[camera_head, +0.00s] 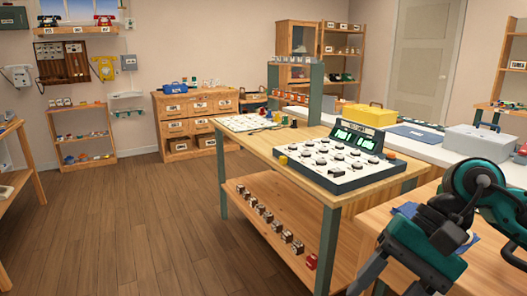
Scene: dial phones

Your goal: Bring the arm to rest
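My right arm (476,185), teal and black, comes in at the lower right and is bent. Its dark end with teal parts, my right gripper (418,243), is close to the camera, over the wooden surface at the lower right. I cannot make out its fingertips or whether it holds anything. My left arm and gripper are out of view.
A wooden table (265,150) holds a white panel of round dials (333,162) with a green display. Its lower shelf (275,225) carries several small items. A grey box (480,143) stands behind. Open floor (140,225) lies left.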

